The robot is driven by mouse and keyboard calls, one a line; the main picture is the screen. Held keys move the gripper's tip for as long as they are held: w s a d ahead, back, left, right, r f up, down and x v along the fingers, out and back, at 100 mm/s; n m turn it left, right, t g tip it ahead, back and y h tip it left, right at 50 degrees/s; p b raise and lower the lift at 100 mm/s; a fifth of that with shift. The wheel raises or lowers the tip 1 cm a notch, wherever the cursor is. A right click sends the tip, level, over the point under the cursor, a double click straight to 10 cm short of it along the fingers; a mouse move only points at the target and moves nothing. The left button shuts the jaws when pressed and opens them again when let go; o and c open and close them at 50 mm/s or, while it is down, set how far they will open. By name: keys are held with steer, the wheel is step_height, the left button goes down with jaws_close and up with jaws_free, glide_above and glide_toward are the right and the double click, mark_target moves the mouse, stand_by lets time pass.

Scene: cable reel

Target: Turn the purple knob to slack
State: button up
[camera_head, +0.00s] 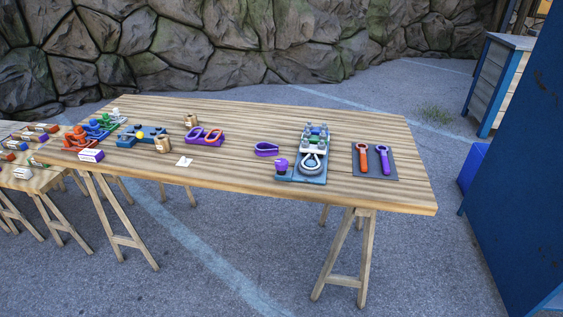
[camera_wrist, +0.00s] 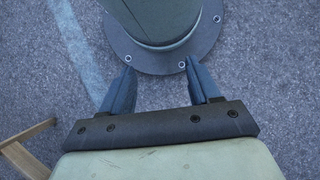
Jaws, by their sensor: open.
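The purple knob (camera_head: 281,163) stands upright at the front left corner of a blue base plate (camera_head: 305,179) on the wooden table. The base plate also carries a grey-white ring-shaped part (camera_head: 312,161) and several small fittings behind it. Markings on the knob are too small to read. My gripper (camera_wrist: 157,76) shows only in the wrist view. Its two blue-grey fingers are spread apart with nothing between them, above the paved ground. The knob is not in the wrist view, and my gripper is not in the head view.
A purple loop (camera_head: 266,149) lies left of the base plate. A dark mat (camera_head: 375,174) with an orange and a purple tool lies right. Several coloured fixtures crowd the table's left end. The table's bare front edge (camera_head: 400,203) is clear. A blue wall (camera_head: 525,170) stands at right.

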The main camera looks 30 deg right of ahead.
steer(key=o, duration=0.3)
steer(key=shift+w, duration=0.45)
steer(key=w+r+m+t+y, duration=0.25)
steer(key=w+r+m, duration=0.2)
steer(key=w, duration=1.05)
steer(key=w+r+m+t+y, duration=0.1)
steer(key=w+r+m+t, duration=0.35)
steer(key=w, duration=1.05)
steer(key=w+d+r+m+t+y, duration=0.1)
steer(key=w+r+m+t, duration=0.15)
steer(key=w+r, duration=1.1)
steer(key=w+d+r+m+t+y, duration=0.1)
steer(key=w+d+r+m, duration=0.15)
steer(key=w+r, duration=1.15)
step_height(320, 180, up, 25)
steer(key=m+h, duration=0.2)
steer(key=m, duration=1.1)
glide_above(282, 161)
steer(key=s+d, duration=0.4)
steer(key=shift+g, duration=0.25)
steer(key=x, duration=1.3)
